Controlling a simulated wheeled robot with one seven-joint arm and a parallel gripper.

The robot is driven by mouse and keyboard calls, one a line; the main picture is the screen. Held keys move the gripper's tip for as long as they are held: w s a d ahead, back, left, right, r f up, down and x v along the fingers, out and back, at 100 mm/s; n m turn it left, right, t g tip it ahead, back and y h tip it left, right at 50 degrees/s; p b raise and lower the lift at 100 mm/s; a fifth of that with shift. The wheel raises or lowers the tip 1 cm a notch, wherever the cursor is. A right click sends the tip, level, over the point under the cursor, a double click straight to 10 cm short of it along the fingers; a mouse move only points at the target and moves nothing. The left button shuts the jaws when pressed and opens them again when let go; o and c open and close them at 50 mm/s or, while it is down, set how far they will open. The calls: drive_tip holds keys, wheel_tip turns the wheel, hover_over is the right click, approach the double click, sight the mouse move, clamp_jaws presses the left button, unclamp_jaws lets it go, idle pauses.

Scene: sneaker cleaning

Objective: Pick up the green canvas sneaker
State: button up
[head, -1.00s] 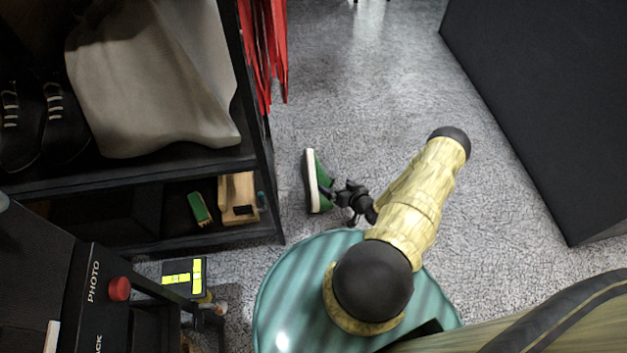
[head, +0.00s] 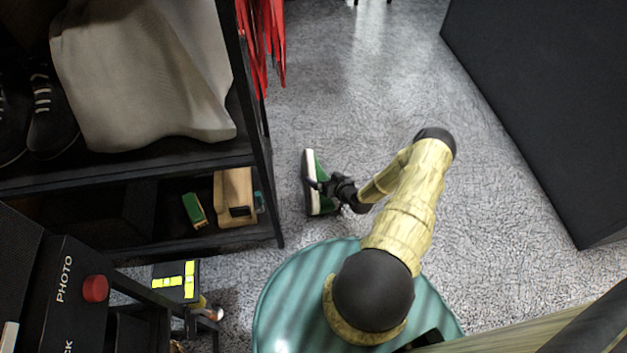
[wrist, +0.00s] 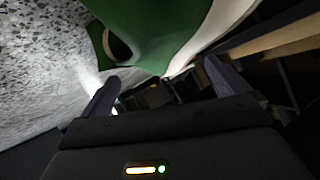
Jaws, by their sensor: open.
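The green canvas sneaker (head: 322,203) has a white sole edge and lies on the grey floor, just right of the black shelf. In the head view my gripper (head: 322,186) is at the sneaker's right side, with its fingers overlapping it. In the wrist view the sneaker (wrist: 155,30) fills the top, with green canvas and a white sole band. My gripper (wrist: 158,85) is open there, with its two fingers apart below and to either side of the sneaker. Contact between the fingers and the sneaker cannot be told.
A black shelf (head: 150,176) stands left of the sneaker, holding a grey bag (head: 145,75), black shoes (head: 52,118), a wooden brush (head: 234,190) and a green box (head: 194,210). Red strips (head: 262,45) hang at its edge. Open floor (head: 360,90) lies beyond. A dark block (head: 545,110) stands right.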

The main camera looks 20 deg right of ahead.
sight(318, 175)
drive_tip(key=b+x, duration=0.2)
drive_tip(key=x, duration=0.1)
drive_tip(key=shift+w+f, duration=0.1)
drive_tip(key=shift+f, duration=0.25)
drive_tip(key=shift+w+a+b, duration=0.15)
drive_tip(key=shift+w+b, duration=0.2)
drive_tip(key=shift+w, duration=0.05)
drive_tip(key=c, duration=1.1)
